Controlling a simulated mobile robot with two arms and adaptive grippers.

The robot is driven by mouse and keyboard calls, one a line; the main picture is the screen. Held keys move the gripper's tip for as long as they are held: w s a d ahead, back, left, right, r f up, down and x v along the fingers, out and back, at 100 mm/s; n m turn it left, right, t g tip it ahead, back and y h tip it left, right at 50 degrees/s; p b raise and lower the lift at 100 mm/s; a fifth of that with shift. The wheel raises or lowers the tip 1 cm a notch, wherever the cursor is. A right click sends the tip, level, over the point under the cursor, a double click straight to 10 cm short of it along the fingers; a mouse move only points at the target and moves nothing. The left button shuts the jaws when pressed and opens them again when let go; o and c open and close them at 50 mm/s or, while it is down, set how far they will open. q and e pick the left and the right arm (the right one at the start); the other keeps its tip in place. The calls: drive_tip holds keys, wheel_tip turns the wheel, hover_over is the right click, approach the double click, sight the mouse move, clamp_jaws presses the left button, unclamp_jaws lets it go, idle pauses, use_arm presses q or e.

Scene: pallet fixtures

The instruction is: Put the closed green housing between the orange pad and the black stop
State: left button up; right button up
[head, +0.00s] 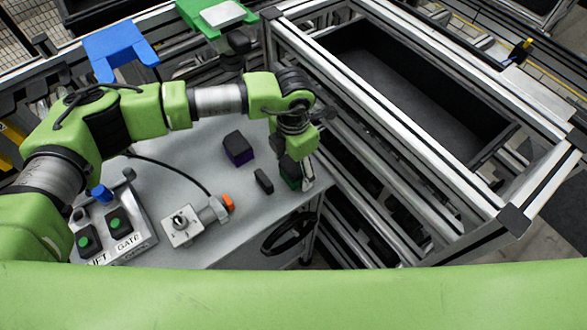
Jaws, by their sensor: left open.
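The orange pad (228,203) is on the tip of a grey clamp fixture (184,223) on the grey table. The black stop (263,181) is a small dark block on the table, to the right of the pad and apart from it. Between them is bare table. My left gripper (299,181) points down at the table's right edge, right of the stop, and is open. A dark green piece (291,183), probably the green housing, shows at its fingers, mostly hidden by the gripper. I cannot tell if the fingers touch it. My right gripper is not in view.
A black and purple block (238,148) stands behind the stop. A control box (112,228) with green buttons is at the left. Blue (120,48) and green (217,14) fixtures are at the back. A metal frame with a black bin (415,85) borders the table's right side.

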use_arm(q)
drive_tip(key=c, duration=1.4)
drive_tip(key=shift+r, duration=0.1)
